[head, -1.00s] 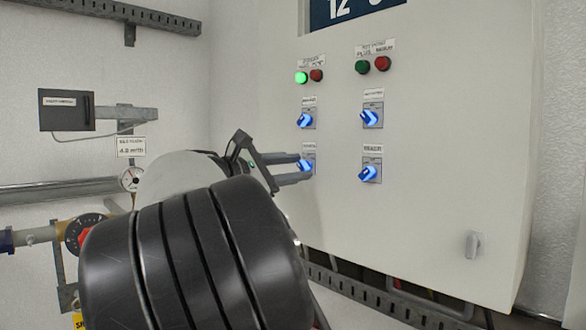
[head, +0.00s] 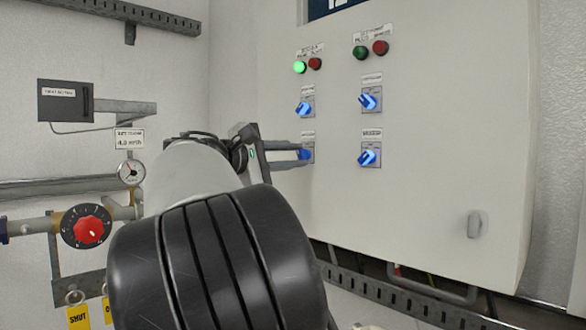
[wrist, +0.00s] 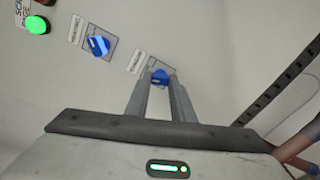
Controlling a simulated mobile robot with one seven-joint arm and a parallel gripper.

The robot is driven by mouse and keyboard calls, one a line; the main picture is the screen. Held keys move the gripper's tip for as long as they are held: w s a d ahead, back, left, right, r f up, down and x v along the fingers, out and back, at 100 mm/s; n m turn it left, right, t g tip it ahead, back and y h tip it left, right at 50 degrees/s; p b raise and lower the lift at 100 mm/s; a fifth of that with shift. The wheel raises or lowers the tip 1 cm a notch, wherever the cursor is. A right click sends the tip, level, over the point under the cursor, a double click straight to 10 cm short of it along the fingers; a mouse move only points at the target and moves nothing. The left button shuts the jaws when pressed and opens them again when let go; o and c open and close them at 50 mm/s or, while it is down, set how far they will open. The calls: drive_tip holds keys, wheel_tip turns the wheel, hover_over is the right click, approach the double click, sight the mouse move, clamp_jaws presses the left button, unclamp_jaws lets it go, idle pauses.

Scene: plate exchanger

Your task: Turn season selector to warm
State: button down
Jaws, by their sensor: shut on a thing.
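A lower-left selector with a blue knob (head: 304,154) sits on the pale cabinet front. My gripper (head: 302,155) reaches it from the left, one finger above and one below the knob. In the wrist view the same knob (wrist: 160,76) shows at the tips of my two fingers (wrist: 160,86), which are shut on it. The fingers partly cover its plate, and I cannot read its label or its pointer position. Other blue selectors are at upper left (head: 304,108), upper right (head: 369,100) and lower right (head: 369,157); their labels are too blurred to read.
A dark green and a red button are above the right ones. A cabinet latch (head: 477,224) is at lower right. A gauge (head: 131,172) and red-knobbed valve (head: 89,230) are at left.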

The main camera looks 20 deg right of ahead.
drive_tip(key=m+b, duration=0.1)
drive_tip(key=m, duration=0.1)
drive_tip(key=m+b, duration=0.4)
drive_tip(key=shift+f+m, duration=0.25)
drive_tip(key=shift+m, duration=0.05)
drive_tip(key=m+b, duration=0.2)
drive_tip(key=m, duration=0.1)
drive_tip(key=shift+b, duration=0.35)
drive_tip(key=shift+r+m+b, duration=0.2)
drive_tip(key=shift+m+b, duration=0.6)
drive_tip(key=shift+m, duration=0.9)
drive_tip(key=c, duration=1.5)
unclamp_jaws()
